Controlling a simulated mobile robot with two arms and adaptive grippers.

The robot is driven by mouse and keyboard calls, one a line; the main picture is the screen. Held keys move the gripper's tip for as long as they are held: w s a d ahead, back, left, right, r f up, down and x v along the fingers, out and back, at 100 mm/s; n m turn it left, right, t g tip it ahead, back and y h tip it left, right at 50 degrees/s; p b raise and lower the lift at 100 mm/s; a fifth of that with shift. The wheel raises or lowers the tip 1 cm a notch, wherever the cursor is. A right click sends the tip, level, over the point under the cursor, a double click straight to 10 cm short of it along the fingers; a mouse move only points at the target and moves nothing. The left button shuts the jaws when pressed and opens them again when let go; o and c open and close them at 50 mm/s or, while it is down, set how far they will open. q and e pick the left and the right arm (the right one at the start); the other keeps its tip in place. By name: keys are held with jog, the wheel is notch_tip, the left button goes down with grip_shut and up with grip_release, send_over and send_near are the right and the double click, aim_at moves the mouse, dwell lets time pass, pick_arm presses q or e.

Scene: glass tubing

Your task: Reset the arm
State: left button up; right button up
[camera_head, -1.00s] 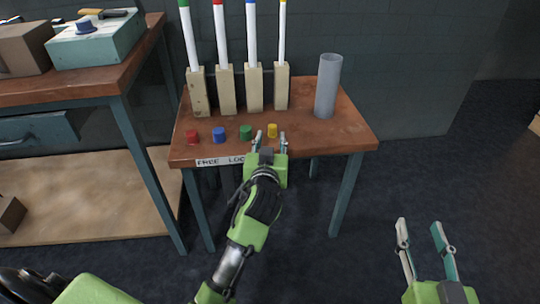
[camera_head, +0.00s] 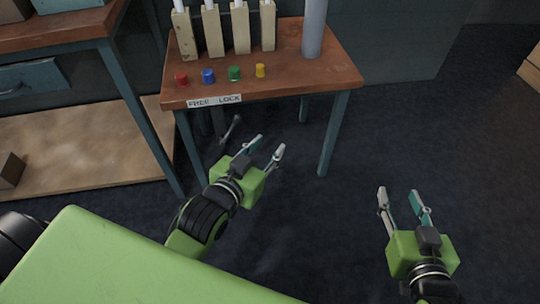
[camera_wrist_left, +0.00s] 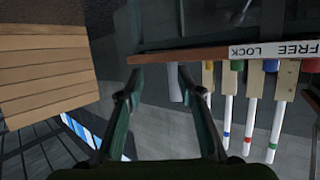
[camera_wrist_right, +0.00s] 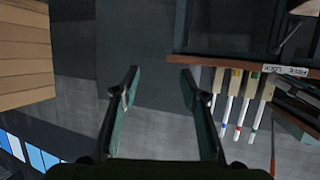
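My left gripper (camera_head: 262,147) is open and empty in the head view, in front of and below the front edge of the small table (camera_head: 300,84). Its two fingers also stand apart in the left wrist view (camera_wrist_left: 160,82), with nothing between them. My right gripper (camera_head: 402,193) is open and empty over the dark floor, to the right of the table. Its fingers are spread in the right wrist view (camera_wrist_right: 160,78). Neither gripper touches anything in view.
On the table stand several wooden blocks (camera_head: 213,32) with tubes, a grey cylinder (camera_head: 313,28), and red (camera_head: 181,79), blue (camera_head: 208,76), green (camera_head: 234,73) and yellow (camera_head: 260,70) buttons. A workbench (camera_head: 80,42) stands at the left.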

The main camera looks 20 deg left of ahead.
pick_arm(q)
jog(key=shift+m+g+h, duration=0.3)
jog(key=shift+m+h, duration=0.3)
jog(key=shift+h, duration=0.1)
jog(key=s+d, duration=0.1)
jog(key=s, duration=0.1)
jog(key=s+d, duration=0.1)
jog(key=s, duration=0.1)
jog(key=shift+d+r, duration=0.3)
